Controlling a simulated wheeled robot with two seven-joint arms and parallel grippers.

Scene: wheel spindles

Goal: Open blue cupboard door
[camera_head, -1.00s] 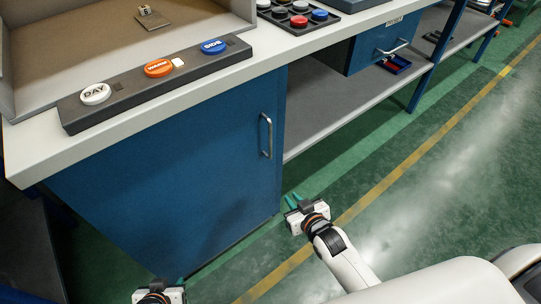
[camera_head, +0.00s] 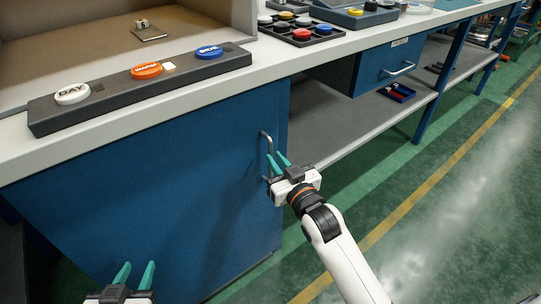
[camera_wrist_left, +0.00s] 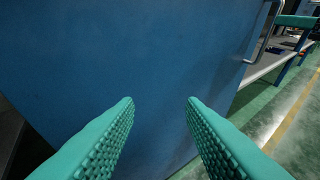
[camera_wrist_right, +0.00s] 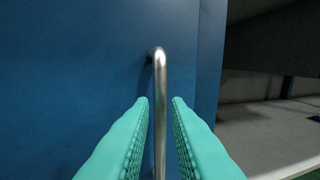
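The blue cupboard door (camera_head: 190,170) is closed under the white worktop. Its vertical metal handle (camera_head: 267,144) is near the door's right edge. My right gripper (camera_head: 279,160) is open at the handle's lower part. In the right wrist view the handle (camera_wrist_right: 160,90) stands upright between the two teal fingers, with gaps showing on both sides. My left gripper (camera_head: 134,274) is open and empty, low in front of the door's left part. In the left wrist view the door (camera_wrist_left: 150,60) fills most of the picture, and the handle (camera_wrist_left: 262,35) shows at upper right.
A dark panel with DAY, orange and blue buttons (camera_head: 140,85) lies on the worktop (camera_head: 210,97). A blue drawer (camera_head: 385,67) and a grey lower shelf (camera_head: 340,115) are right of the cupboard. The green floor (camera_head: 450,190) at the right is open.

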